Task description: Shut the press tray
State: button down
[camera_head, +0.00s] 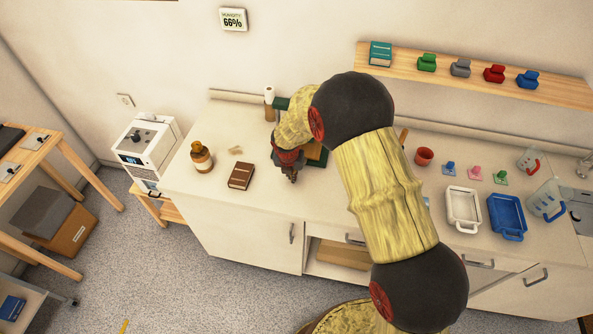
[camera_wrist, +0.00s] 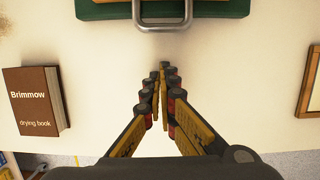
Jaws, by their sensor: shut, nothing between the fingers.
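In the wrist view, a green edge (camera_wrist: 110,10) with a grey metal handle (camera_wrist: 163,24) is at the top, cut off by the frame. I cannot tell how far the tray is out. My gripper (camera_wrist: 163,68) is shut and empty, its fingertips just short of the handle and apart from it in the picture. In the head view my gripper (camera_head: 291,174) is over the counter.
A brown drying book (camera_wrist: 38,98) lies left of my gripper, and a wooden frame (camera_wrist: 311,82) is at the right. White (camera_head: 463,208) and blue (camera_head: 507,214) trays are at the right. The counter around my fingers is clear.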

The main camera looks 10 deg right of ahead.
jog(key=d+p+v, duration=0.1)
jog(key=p+v, duration=0.1)
jog(key=v, duration=0.8)
jog(key=shift+s+a, duration=0.35)
jog(key=shift+a, duration=0.15)
jog(key=shift+f, duration=0.1)
jog(key=s+d+r+m+g, duration=0.1)
jog(key=s+m, duration=0.4)
jog(key=m, duration=0.3)
jog(key=s+d+r+m+g, duration=0.1)
jog(key=s+d+r+m, duration=0.1)
jog(key=s+m, duration=0.5)
jog(key=s+d+r+m+t+b, duration=0.2)
jog(key=s+d+r+m, duration=0.2)
jog(key=s+r+m, duration=0.4)
jog(key=s+d+r+m+t+y+b, duration=0.1)
jog(key=s+d+r+m+t+b, duration=0.2)
jog(key=s+r+m, duration=0.6)
jog(key=shift+s+d+r, duration=1.15)
jog(key=shift+s+r, duration=0.35)
